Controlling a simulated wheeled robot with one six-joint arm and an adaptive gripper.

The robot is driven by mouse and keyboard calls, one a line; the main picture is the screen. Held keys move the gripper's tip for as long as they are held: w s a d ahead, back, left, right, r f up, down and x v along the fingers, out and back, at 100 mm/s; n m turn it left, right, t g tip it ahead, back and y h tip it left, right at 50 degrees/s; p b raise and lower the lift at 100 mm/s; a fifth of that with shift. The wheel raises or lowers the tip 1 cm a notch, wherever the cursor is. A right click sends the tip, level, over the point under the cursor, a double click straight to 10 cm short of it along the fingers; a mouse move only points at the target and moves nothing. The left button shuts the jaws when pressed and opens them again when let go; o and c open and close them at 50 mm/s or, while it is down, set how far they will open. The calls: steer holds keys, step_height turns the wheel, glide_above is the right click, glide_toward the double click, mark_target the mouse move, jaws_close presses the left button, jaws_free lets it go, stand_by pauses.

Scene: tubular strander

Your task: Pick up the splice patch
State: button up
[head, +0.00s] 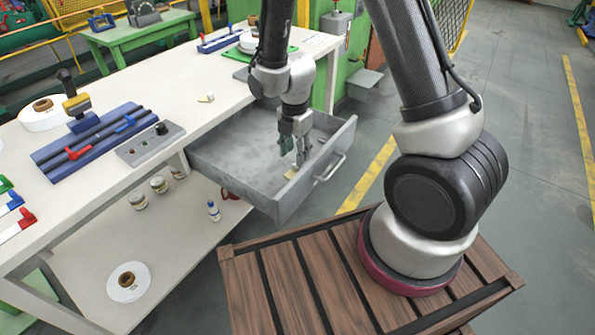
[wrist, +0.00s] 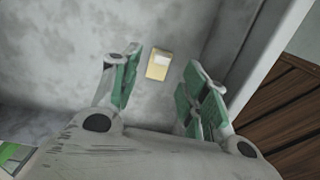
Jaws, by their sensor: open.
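The splice patch looks like a small flat yellowish piece with a pale area. It lies on the grey drawer floor, and the wrist view shows it (wrist: 158,65) ahead of and between my fingers. In the head view a small part of the patch (head: 291,173) shows just below my gripper (head: 297,158). My gripper points down into the open drawer (head: 240,178). Its green-padded fingers, also in the wrist view (wrist: 160,90), are apart with nothing between them. The exact height of the fingertips above the drawer floor is hard to tell.
The drawer's front wall with its handle (head: 330,167) and side walls stand close around my gripper. The white workbench (head: 195,85) holds a blue fixture (head: 90,140), a grey button box (head: 150,143) and a small pale piece (head: 206,98). A lower shelf (head: 165,235) holds jars and a bottle.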

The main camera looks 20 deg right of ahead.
mark_target(295, 166)
step_height(295, 166, down, 5)
steer(key=shift+s+a+f, duration=0.1)
steer(key=shift+s+f, duration=0.05)
steer(key=shift+f, duration=0.05)
steer(key=c, duration=0.8)
